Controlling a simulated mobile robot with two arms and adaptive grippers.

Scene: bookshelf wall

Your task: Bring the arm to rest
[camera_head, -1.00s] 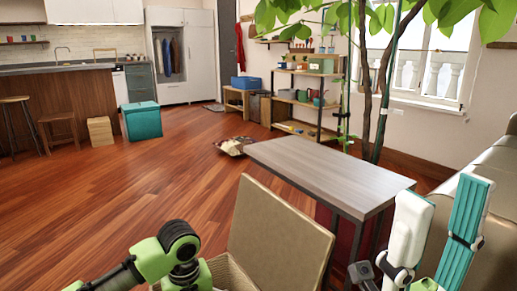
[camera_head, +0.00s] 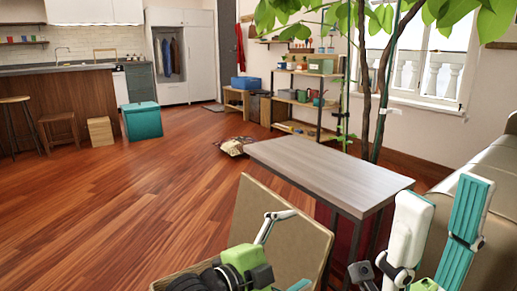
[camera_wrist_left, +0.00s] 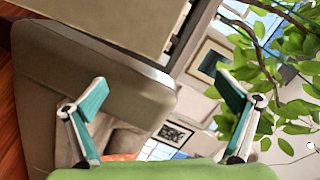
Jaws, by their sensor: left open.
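My left gripper (camera_head: 284,250) is in front of the raised tan lid of a box at the bottom of the head view.
The box's tan lid (camera_head: 285,245) stands tilted close by my left gripper. A grey-topped table (camera_head: 330,170) is just beyond it, with a tree behind. A beige sofa (camera_head: 497,165) is at the right. The wooden floor (camera_head: 130,210) at the left is clear.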

